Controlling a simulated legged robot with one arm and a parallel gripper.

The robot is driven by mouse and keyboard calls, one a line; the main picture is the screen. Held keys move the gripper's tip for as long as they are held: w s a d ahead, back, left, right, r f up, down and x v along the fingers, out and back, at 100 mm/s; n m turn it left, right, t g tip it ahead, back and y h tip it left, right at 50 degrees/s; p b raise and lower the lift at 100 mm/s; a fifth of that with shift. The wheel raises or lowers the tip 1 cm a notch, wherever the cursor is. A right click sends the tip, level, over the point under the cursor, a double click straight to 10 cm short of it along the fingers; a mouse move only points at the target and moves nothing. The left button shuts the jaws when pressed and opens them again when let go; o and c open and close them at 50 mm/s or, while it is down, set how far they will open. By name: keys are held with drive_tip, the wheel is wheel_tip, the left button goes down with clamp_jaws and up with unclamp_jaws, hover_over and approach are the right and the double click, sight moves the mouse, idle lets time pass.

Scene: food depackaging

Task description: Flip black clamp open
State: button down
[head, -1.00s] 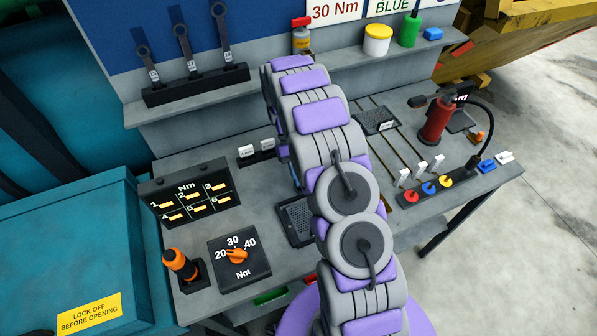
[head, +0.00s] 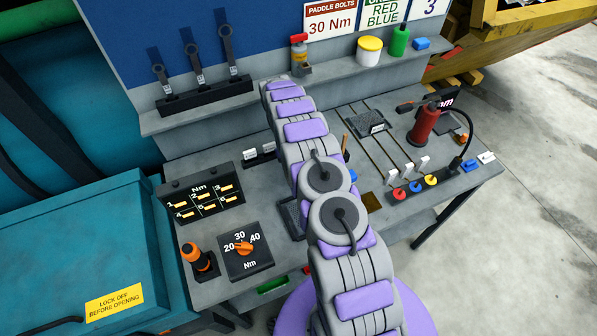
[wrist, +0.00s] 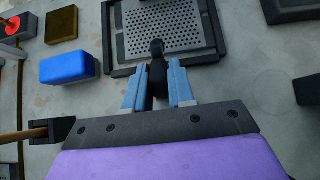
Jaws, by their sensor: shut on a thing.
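In the wrist view the black clamp (wrist: 157,51) shows as a dark rounded lever at the near edge of a black frame (wrist: 115,52) around a perforated grey plate (wrist: 165,28). My gripper (wrist: 156,75) has light blue fingers, shut on the clamp's lever from both sides. The lower part of the lever is hidden between the fingers. In the head view my arm hides the gripper and the clamp. Only the left edge of the black frame (head: 291,220) shows there.
A blue block (wrist: 68,68) and a brown block (wrist: 62,25) lie left of the frame. Dark blocks (wrist: 308,90) stand at the right. In the head view a torque dial (head: 246,258) and an orange-handled tool (head: 196,257) are left of my arm.

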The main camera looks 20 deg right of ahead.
drive_tip(key=shift+p, duration=0.7)
drive_tip(key=c, duration=1)
unclamp_jaws()
drive_tip(key=shift+c, duration=0.2)
drive_tip(key=shift+r, duration=0.1)
wheel_tip(320, 180, up, 4)
drive_tip(key=p, duration=0.5)
drive_tip(key=shift+f, duration=0.2)
drive_tip(key=shift+s+f, duration=0.15)
drive_tip(key=shift+s, duration=0.35)
drive_tip(key=s+a+r+b, duration=0.1)
drive_tip(key=s+a+b, duration=0.2)
drive_tip(key=s, duration=1.1)
drive_tip(key=shift+s+r, duration=0.25)
drive_tip(key=shift+s, duration=0.05)
